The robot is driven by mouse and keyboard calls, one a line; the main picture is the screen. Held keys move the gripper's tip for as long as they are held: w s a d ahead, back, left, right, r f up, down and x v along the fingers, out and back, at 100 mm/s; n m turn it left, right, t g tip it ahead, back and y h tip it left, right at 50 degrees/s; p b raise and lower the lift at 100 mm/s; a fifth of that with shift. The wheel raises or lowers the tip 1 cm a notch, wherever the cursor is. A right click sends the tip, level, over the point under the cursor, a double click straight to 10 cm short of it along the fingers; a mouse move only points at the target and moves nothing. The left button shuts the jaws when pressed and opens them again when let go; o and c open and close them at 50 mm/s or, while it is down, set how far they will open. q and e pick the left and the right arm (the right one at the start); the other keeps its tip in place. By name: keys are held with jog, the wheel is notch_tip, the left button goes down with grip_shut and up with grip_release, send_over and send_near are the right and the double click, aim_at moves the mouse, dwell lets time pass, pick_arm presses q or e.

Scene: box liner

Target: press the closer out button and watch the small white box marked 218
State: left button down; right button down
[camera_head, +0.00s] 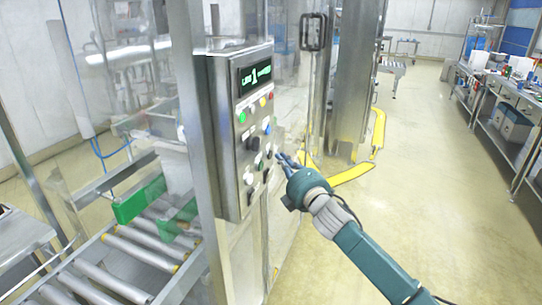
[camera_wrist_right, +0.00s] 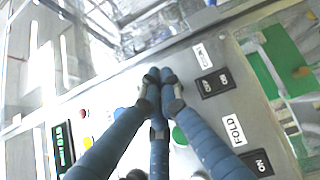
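The grey control panel (camera_head: 228,150) stands upright left of my right gripper and carries several coloured buttons and black switches. A green display (camera_head: 254,75) tops it. In the right wrist view, black rocker switches (camera_wrist_right: 215,82) show beside a label reading FOLD (camera_wrist_right: 233,130). I cannot make out which button is the closer out one. My right gripper (camera_head: 280,157) is beside the panel's lower right; in the wrist view its blue fingertips (camera_wrist_right: 160,78) are together over the panel, contact unclear. No box marked 218 shows.
A roller conveyor (camera_head: 110,278) with green side pieces (camera_head: 138,199) runs at lower left, behind a metal post (camera_head: 203,140). Yellow floor rails (camera_head: 352,174) lie beyond my gripper. A long workbench (camera_head: 508,90) is at right. The floor between is clear.

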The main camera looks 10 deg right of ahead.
jog(key=shift+a, duration=0.1)
dwell(0.7)
jog(key=shift+w+a, duration=0.25)
